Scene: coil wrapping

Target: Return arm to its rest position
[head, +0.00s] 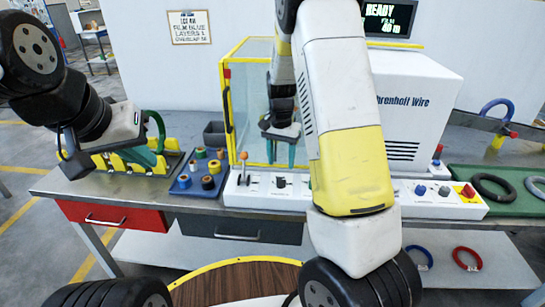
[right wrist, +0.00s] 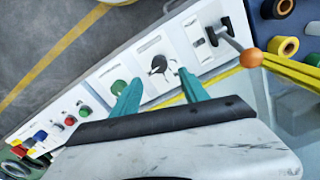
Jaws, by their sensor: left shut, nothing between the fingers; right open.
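My right arm fills the middle of the head view, a large white and yellow arm that bends over at the top. Its gripper (head: 281,150) points down in front of the glass guard (head: 250,88), with its teal fingers apart and nothing between them. In the right wrist view the fingers (right wrist: 158,90) are also spread, above the white control panel (right wrist: 95,85). My left gripper (head: 148,158) is at the left, shut, beside a green coil (head: 156,120) over the yellow rack (head: 110,162). The arm partly hides its fingers.
The white wrapping machine (head: 420,100) stands behind my right arm, under a display (head: 388,18) reading READY. An orange-ball lever (right wrist: 250,57) rises from the panel. A blue tray (head: 183,187) holds several tape spools. A black coil (head: 492,186) lies on the green tray (head: 460,175).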

